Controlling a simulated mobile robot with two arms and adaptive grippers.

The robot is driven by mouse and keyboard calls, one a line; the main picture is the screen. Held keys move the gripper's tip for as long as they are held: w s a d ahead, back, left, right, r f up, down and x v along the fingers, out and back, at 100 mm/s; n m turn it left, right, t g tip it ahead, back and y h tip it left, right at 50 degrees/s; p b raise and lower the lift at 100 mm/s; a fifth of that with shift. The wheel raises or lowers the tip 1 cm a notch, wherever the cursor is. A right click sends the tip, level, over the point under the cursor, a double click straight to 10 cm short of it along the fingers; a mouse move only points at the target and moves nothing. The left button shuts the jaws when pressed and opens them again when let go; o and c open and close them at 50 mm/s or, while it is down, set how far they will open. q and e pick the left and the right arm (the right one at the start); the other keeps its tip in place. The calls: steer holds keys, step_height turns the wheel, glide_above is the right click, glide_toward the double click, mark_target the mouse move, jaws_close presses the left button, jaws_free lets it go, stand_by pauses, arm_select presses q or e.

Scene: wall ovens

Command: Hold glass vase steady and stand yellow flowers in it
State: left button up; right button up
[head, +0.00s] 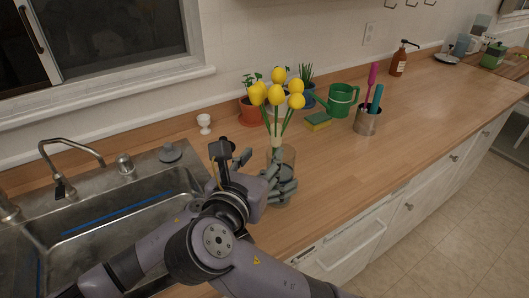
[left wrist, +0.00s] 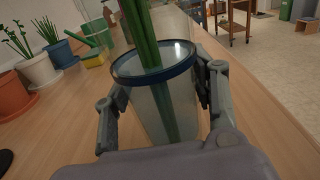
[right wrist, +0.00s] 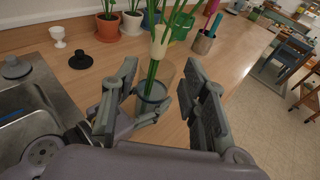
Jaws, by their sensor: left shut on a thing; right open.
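The clear glass vase (head: 289,154) stands on the wooden counter right of the sink. The stems (left wrist: 150,35) pass through the rim and show inside the glass. My left gripper (head: 281,184) is shut around the vase, one finger on each side. My right gripper (head: 234,154) is open and empty, left of the flowers; the vase shows beyond its spread fingers in the right wrist view (right wrist: 166,75).
Potted plants (head: 250,112), a green watering can (head: 342,99), a sponge (head: 318,121) and a metal utensil cup (head: 367,121) stand behind and right. A white egg cup (head: 204,122) stands left, near the sink (head: 130,212). The counter right of the vase is clear.

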stand_by(0.3)
arm_select(q)
steer(key=o, duration=1.8)
